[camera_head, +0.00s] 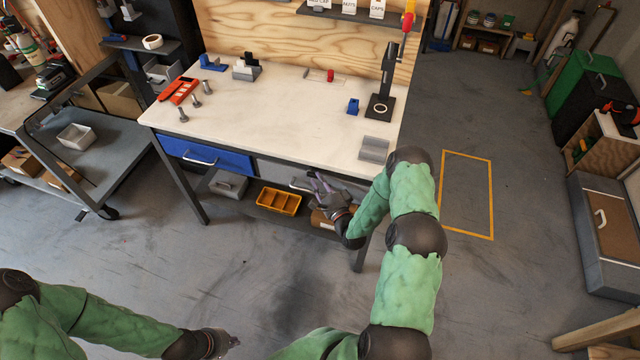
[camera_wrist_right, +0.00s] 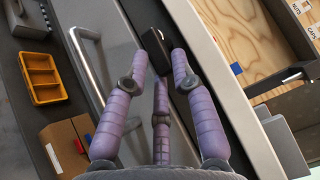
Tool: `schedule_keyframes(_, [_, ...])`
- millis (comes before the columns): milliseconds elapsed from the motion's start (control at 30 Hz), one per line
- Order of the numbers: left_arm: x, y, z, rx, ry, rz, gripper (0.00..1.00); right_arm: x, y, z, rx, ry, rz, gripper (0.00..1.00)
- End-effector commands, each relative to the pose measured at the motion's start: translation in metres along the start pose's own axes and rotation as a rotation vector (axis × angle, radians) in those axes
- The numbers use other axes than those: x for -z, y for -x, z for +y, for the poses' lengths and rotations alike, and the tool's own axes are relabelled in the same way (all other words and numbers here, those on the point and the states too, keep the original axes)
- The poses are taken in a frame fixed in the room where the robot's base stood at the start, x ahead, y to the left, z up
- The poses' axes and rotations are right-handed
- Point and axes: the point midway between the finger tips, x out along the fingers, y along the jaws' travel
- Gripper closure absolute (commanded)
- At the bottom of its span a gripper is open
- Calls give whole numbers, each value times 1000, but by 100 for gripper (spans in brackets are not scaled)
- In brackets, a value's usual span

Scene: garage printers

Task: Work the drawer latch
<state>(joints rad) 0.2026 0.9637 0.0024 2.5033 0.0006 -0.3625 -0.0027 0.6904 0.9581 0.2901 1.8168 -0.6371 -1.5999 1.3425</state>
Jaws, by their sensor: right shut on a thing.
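The workbench has a blue drawer (camera_head: 205,157) at the left and a grey drawer (camera_head: 272,171) to its right. In the right wrist view the grey drawer front (camera_wrist_right: 120,42) carries a long metal handle (camera_wrist_right: 88,68). A dark latch piece (camera_wrist_right: 154,44) sits on the drawer front near the bench's edge. My right gripper (camera_head: 318,183) is at the grey drawer; its purple fingers (camera_wrist_right: 160,75) are closed around the latch piece, partly hiding it. The handle lies beside the fingers, outside them. My left gripper (camera_head: 232,341) is low over the floor, away from the bench; its fingers are too small to read.
A yellow organiser tray (camera_head: 279,201) and a cardboard box (camera_wrist_right: 68,145) sit on the shelf under the drawers. The white benchtop (camera_head: 285,115) lies above, with a black stand (camera_head: 385,95) at its right. Floor in front of the bench is clear.

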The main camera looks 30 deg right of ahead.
Motion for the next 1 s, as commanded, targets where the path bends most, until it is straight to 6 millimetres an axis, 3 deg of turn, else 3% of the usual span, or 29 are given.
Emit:
schedule_keyframes(33, [0,-7,-3,0,0,0,100,6,-6,-5,41,-2,6,100])
schedule_keyframes(500, [2,-64,-23,0,0,0,100,3,-7,12,264,-228,1,100])
schedule_keyframes(1000, [3,-87,-31,0,0,0,100,2,-9,13,389,-349,3,100])
